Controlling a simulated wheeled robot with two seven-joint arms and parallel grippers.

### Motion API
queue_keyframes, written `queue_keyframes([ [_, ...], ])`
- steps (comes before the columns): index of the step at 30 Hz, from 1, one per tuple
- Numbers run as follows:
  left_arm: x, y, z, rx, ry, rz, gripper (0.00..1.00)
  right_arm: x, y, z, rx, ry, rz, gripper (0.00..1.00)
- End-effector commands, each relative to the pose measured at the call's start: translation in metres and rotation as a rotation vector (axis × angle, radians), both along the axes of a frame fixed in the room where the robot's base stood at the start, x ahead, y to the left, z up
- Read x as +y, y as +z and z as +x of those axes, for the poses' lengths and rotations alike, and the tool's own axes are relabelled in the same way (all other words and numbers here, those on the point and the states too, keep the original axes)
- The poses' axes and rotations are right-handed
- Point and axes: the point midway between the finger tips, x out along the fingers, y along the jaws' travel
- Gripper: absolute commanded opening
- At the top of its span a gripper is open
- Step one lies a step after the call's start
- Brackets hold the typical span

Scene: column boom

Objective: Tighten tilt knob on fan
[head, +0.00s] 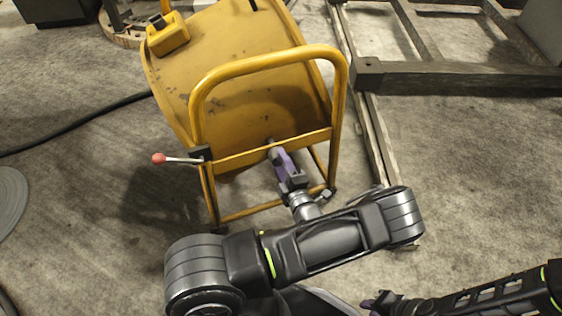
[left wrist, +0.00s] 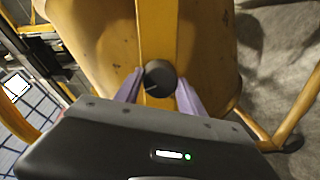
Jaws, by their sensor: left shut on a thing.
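The yellow drum fan (head: 240,80) stands in a yellow tube frame on the floor. The black round tilt knob (left wrist: 159,78) sits on the yellow crossbar of the frame and carries a short pale line on its face. My left gripper (head: 277,152) reaches the crossbar from the front. In the left wrist view its purple fingers (left wrist: 157,92) are on both sides of the knob, shut on it. In the head view the knob is mostly hidden by the gripper. My right gripper (head: 376,303) is low at the bottom edge, away from the fan, and its jaws are unclear.
A lever with a red ball (head: 159,158) sticks out left of the frame. A yellow box (head: 168,36) is on top of the drum. A black cable (head: 80,122) lies on the left floor. Metal beams (head: 450,77) stand at the right. The floor left of the fan is mostly clear.

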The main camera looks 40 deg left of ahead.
Motion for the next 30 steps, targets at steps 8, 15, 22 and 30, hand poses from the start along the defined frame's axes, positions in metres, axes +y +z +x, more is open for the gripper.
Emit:
queue_keyframes([
  [8,-0.0007,-0.0019,-0.0007,0.185,0.0,0.118,0.06,-0.0001,0.0013,0.0,0.0,0.0,0.0,0.23],
  [15,-0.0007,-0.0023,-0.0007,0.272,0.001,0.177,0.06,0.0,0.0014,0.0,0.0,0.0,0.0,0.23],
  [22,-0.0008,-0.0025,-0.0008,0.299,0.0,0.194,0.06,0.0,0.0015,0.0,0.0,0.0,0.0,0.23],
  [30,-0.0007,-0.0025,-0.0008,0.299,0.0,0.195,0.06,0.0,0.0014,0.0,0.0,0.0,0.0,0.23],
])
